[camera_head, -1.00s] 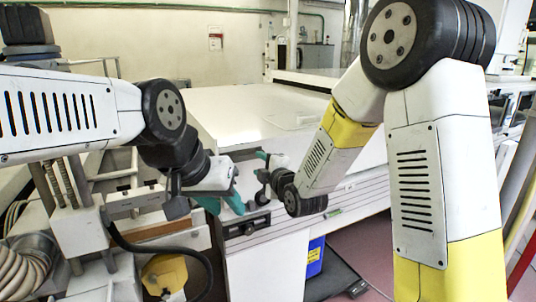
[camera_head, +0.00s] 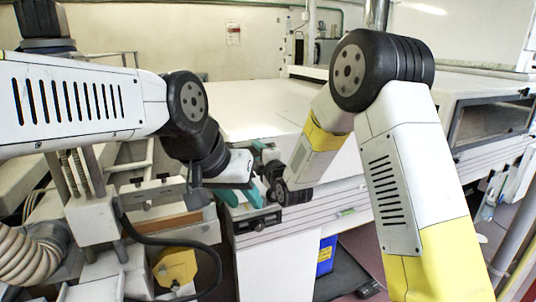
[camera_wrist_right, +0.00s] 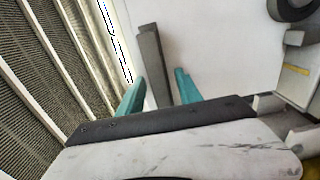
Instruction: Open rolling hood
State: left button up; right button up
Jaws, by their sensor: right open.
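The white rolling hood (camera_head: 262,107) covers the machine in the middle of the head view and looks closed. My left gripper (camera_head: 241,198) is at the hood's near left corner, just above a black slotted fitting (camera_head: 258,222). Its teal fingers look apart, with nothing clearly between them. My right gripper (camera_head: 262,150) is just behind it, partly hidden by the left wrist and its own wrist. In the right wrist view, its teal fingers (camera_wrist_right: 160,90) are open on either side of a dark grey bar (camera_wrist_right: 152,62) in front of a white surface. Contact with the bar cannot be told.
The two wrists are very close together. A blue bin (camera_head: 326,255) and a dark floor plate (camera_head: 350,272) lie below the hood's front. A machine post and a ribbed hose (camera_head: 28,262) stand at lower left. A windowed tunnel section (camera_head: 492,120) continues on the right.

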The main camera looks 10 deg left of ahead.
grip_shut()
dwell(1.4)
